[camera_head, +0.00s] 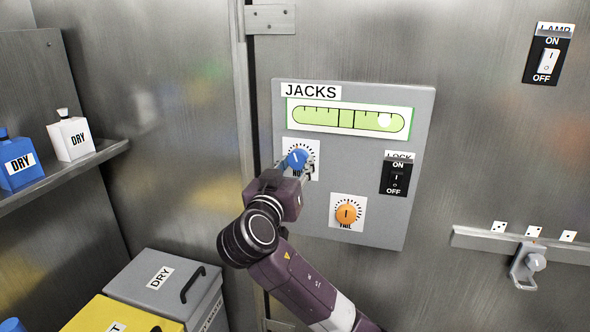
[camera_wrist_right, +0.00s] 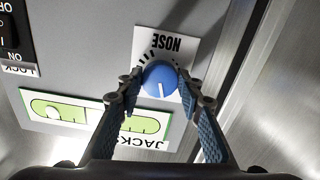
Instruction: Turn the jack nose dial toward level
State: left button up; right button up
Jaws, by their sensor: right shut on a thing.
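The blue nose dial (camera_head: 297,158) sits at the upper left of the grey JACKS panel (camera_head: 300,210), with a white pointer line on its face. My right gripper (camera_head: 303,168) is shut on it, and the wrist view shows the blue dial (camera_wrist_right: 159,78) between the two fingers of my right gripper (camera_wrist_right: 160,82). The level gauge (camera_head: 349,118) is a green tube with its pale bubble (camera_head: 385,120) well right of the centre marks. The gauge also shows upside down in the wrist view (camera_wrist_right: 96,120). My left gripper is not in view.
An orange tail dial (camera_head: 346,214) and a black lock switch (camera_head: 396,174) are on the same panel. A lamp switch (camera_head: 547,56) and a rail with a latch (camera_head: 528,262) are to the right. Bottles stand on a shelf (camera_head: 70,172) at left, above a grey box (camera_head: 150,283).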

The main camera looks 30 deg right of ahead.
jog(key=n+p, duration=0.2)
jog(key=n, duration=0.1)
jog(key=shift+r, duration=0.1)
jog(key=n+p, duration=0.3)
jog(key=shift+n, duration=0.3)
jog(key=n+p, duration=0.5)
jog(key=shift+r, duration=0.15)
jog(key=n+p, duration=0.3)
jog(key=shift+s+n, duration=0.1)
jog(key=shift+n, duration=0.2)
jog(key=shift+n+p, duration=0.4)
jog(key=shift+p, duration=0.15)
jog(key=shift+f, duration=0.2)
jog(key=o, duration=1.1)
